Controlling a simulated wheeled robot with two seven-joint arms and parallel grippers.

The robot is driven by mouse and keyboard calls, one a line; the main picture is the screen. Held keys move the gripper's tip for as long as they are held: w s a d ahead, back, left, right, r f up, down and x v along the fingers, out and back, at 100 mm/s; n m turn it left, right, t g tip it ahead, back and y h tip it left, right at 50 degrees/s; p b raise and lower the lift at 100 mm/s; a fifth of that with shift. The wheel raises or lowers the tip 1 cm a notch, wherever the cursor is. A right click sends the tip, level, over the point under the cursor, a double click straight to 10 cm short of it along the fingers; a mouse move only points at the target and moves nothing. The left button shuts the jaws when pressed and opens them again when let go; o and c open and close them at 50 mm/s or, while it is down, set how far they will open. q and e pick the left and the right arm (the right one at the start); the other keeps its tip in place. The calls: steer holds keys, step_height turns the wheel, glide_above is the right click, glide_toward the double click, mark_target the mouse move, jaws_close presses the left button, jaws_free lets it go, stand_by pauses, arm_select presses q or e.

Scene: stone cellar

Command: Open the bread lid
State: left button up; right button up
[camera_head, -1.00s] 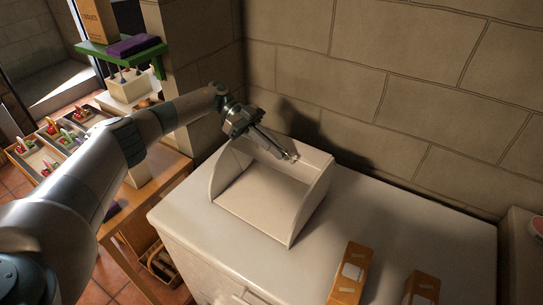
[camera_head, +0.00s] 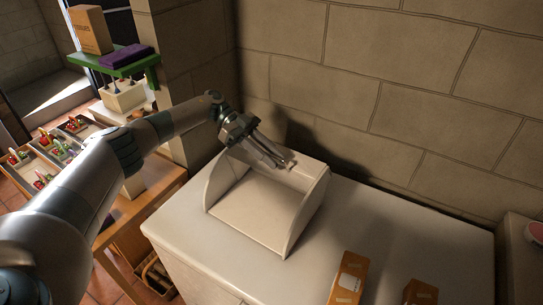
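The white bread box (camera_head: 258,212) stands on the white counter against the stone wall. Its front is open and I see into its empty inside. The lid appears swung up and back; I cannot make out its edge clearly. My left gripper (camera_head: 286,163) is over the box's back top edge, with its fingers pointing right and down. The fingers look close together at a small pale piece, perhaps a handle, but I cannot tell whether they hold it. My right gripper is not in view.
Two orange cartons (camera_head: 348,278) (camera_head: 420,292) stand at the counter's front right. The counter top (camera_head: 400,225) is clear right of the box. A wooden table (camera_head: 150,200) stands to the left, with crates of produce (camera_head: 50,155) beyond.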

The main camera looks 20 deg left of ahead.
mark_target(252, 156)
arm_select(q)
steer(key=shift+w+a+r+b, duration=0.1)
steer(key=shift+w+a+b, duration=0.05)
steer(key=shift+a+b, duration=0.25)
steer(key=b+v, duration=0.3)
steer(key=v, duration=0.2)
steer(key=shift+a, duration=0.15)
steer(key=shift+w+a+r, duration=0.15)
steer(key=shift+a+r, duration=0.15)
steer(key=shift+a, duration=0.25)
